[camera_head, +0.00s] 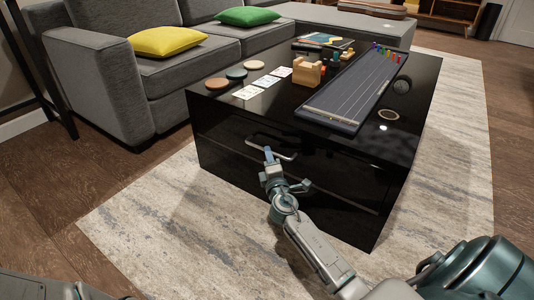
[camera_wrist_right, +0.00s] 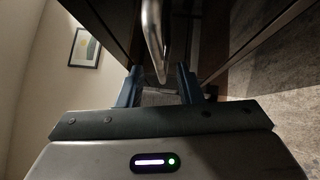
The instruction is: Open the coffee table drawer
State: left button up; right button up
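The black coffee table (camera_head: 222,170) stands in the middle of the head view. Its upper drawer front (camera_head: 222,128) looks flush with the table, and a silver bar handle (camera_head: 287,157) is mounted on it. My right gripper (camera_head: 268,152) is at the handle, partly covering its middle. In the right wrist view the handle (camera_wrist_right: 153,40) comes down between the two blue fingers (camera_wrist_right: 158,80), which are apart. Gaps show beside the bar, so the gripper looks open around or just in front of it. My left gripper is out of view.
A grey sofa (camera_head: 110,85) stands behind at left. The rug (camera_head: 150,225) before the table is clear.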

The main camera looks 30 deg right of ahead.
jog(key=shift+b+x, duration=0.3)
jog(key=shift+x, duration=1.55)
grip_shut()
